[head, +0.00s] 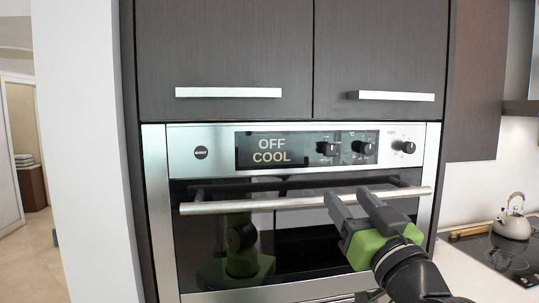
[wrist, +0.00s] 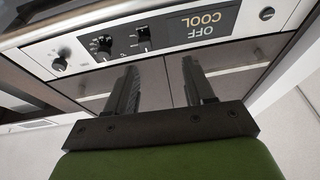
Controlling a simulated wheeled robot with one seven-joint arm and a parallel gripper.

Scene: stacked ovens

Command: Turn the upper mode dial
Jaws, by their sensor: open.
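The upper oven's steel control panel (head: 215,150) carries a black display reading OFF and COOL (head: 270,149). Right of the display are three black dials: one nearest the display (head: 326,148), a middle one (head: 363,148) and one at the far right (head: 404,147). Their labels are too small to read, so I cannot tell which is the mode dial. In the wrist view, turned upside down, the dials (wrist: 143,35) lie beyond and left of the fingertips. My gripper (head: 348,196) is open and empty, in front of the oven handle and below the dials, touching none.
The oven's horizontal bar handle (head: 260,205) juts out below the panel. Dark cabinets with bar handles (head: 228,92) stand above. A kettle (head: 513,220) sits on a cooktop at the right. A white wall (head: 80,150) is at the left.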

